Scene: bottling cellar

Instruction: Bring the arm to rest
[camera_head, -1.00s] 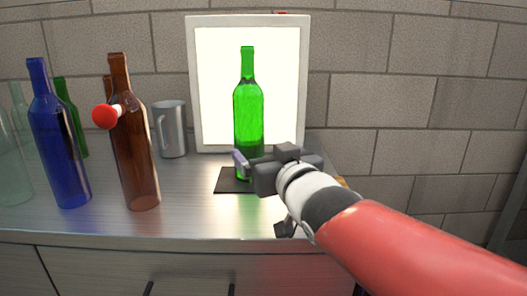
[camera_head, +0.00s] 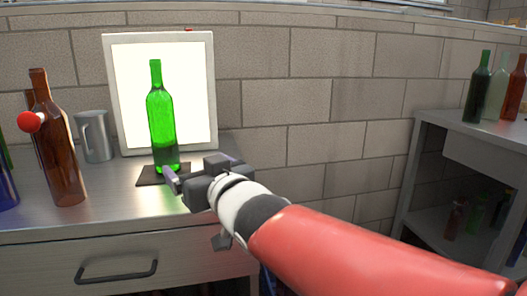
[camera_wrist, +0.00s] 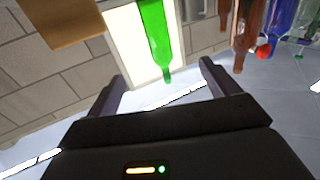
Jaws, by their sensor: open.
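My gripper (camera_head: 172,182) is open and empty, in front of and slightly below the base of a green bottle in the head view. The green bottle (camera_head: 161,118) stands upright on a dark mat (camera_head: 149,178), before a bright white panel (camera_head: 196,92). In the wrist view, the scene looks upside down. There the green bottle (camera_wrist: 157,35) shows beyond and between the spread fingers of my gripper (camera_wrist: 163,76), with nothing held between them. My arm reaches in from the lower right of the head view.
A brown bottle (camera_head: 58,150), a red ball-shaped thing (camera_head: 30,122) and a metal mug (camera_head: 95,137) are left on the steel counter (camera_head: 110,208). A shelf unit (camera_head: 450,127) with several bottles stands at right. Between counter and shelf is open room before the brick wall.

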